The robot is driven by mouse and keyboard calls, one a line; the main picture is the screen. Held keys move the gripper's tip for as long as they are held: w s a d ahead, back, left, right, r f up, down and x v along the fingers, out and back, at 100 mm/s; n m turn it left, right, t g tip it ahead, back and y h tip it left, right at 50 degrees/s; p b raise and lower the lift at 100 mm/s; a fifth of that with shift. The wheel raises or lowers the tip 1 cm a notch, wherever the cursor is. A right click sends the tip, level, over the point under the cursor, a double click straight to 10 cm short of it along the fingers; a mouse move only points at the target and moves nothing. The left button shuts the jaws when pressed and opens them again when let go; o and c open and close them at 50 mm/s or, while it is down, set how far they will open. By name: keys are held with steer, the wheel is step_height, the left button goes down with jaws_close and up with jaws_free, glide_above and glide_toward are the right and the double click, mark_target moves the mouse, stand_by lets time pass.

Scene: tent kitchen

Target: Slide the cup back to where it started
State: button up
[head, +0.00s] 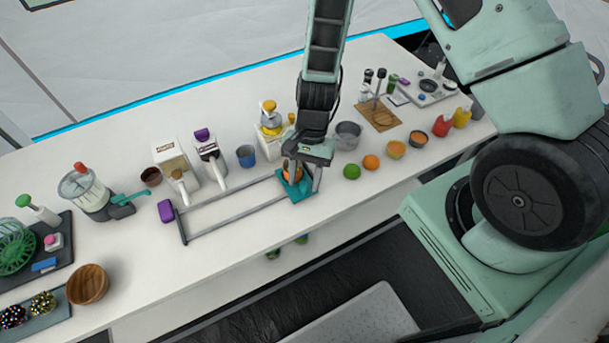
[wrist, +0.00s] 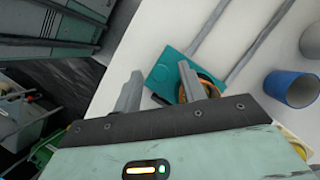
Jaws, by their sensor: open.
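An orange-brown cup (head: 291,174) stands on a teal plate (head: 297,192) at the right end of two grey rails. My gripper (head: 305,178) is low over the plate, its fingers open. In the wrist view the cup (wrist: 211,83) shows behind and to the right of the right finger, and that finger hides part of it. The gap of my gripper (wrist: 157,82) looks empty there, with the teal plate (wrist: 166,72) beyond. I cannot tell whether a finger touches the cup. A purple block (head: 166,211) is at the rails' left end.
A blue cup (head: 246,156) and dispensers (head: 211,158) stand behind the rails. A grey pot (head: 347,135), a green fruit (head: 352,171) and an orange (head: 371,162) are to the right. The counter between and in front of the rails is clear.

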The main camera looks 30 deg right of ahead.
steer(key=shift+c, duration=0.3)
jaws_close()
steer(key=a, duration=0.8)
steer(key=shift+w+a+p, duration=0.1)
steer(key=shift+a+p, duration=0.15)
steer(key=shift+p, duration=0.1)
steer(key=shift+o, duration=0.3)
jaws_free()
